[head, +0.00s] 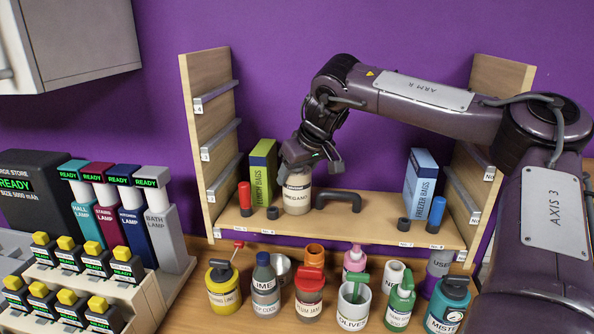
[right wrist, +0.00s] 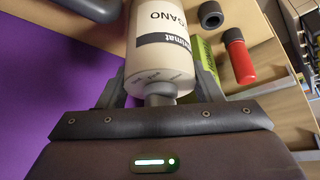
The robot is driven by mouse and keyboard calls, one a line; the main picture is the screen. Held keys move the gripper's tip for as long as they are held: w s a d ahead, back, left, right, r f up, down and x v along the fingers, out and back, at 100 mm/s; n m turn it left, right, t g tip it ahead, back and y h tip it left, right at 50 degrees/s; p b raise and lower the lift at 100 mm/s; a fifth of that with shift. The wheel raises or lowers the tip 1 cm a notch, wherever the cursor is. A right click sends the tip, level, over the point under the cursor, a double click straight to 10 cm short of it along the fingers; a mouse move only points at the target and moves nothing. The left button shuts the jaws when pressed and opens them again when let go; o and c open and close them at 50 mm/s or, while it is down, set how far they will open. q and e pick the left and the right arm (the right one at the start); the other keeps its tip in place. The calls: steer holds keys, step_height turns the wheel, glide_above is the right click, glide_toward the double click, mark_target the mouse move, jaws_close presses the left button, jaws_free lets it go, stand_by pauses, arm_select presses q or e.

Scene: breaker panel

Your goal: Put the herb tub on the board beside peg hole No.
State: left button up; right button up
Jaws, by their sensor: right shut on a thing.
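The herb tub (head: 297,199) is a cream jar labelled OREGANO with a dark band. It stands upright at or just above the wooden board (head: 370,206), left of centre; I cannot tell if it touches. My right gripper (head: 311,165) is over its top. In the right wrist view the tub (right wrist: 160,55) has its narrow knob between the fingers of my right gripper (right wrist: 160,93), which is shut on it. The board's front edge carries small number labels, too small to read surely. A dark ring (head: 272,212) lies just left of the tub. My left gripper is not in view.
A red peg (head: 244,196) and a green bag box (head: 263,168) stand left of the tub. A dark handle (head: 340,197) is close on its right. A freezer bags box (head: 420,186) and blue peg (head: 436,212) stand further right. Several bottles and jars crowd the front.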

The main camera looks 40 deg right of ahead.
steer(key=shift+a+f, duration=0.1)
steer(key=o, duration=1.1)
steer(key=shift+r, duration=0.3)
steer(key=shift+b+v, duration=1.5)
steer(key=shift+v, duration=4.4)
steer(key=shift+f, duration=0.1)
